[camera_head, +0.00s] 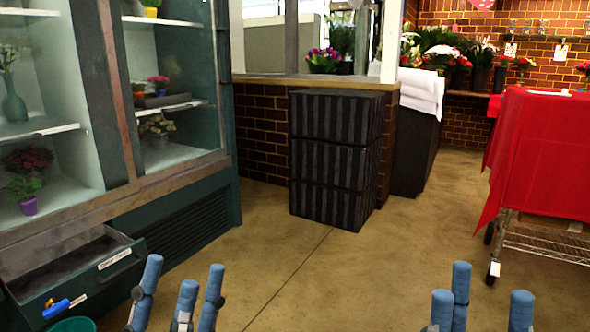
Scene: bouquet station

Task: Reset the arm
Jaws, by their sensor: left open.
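My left gripper (178,290) shows at the bottom left of the head view, with blue fingers pointing up. Its fingers are apart and nothing is seen between them. My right gripper (486,300) shows at the bottom right, also with blue fingers pointing up and spread apart. Nothing is seen between its fingers. Both sit low in the picture, and the arms behind them are below the frame.
A green display cabinet (190,222) with potted plants stands at left, its lower drawer (100,272) pulled out. Black stacked crates (335,150) stand by a brick half-wall. A cart with a red cloth (545,150) stands at right. The floor between is clear.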

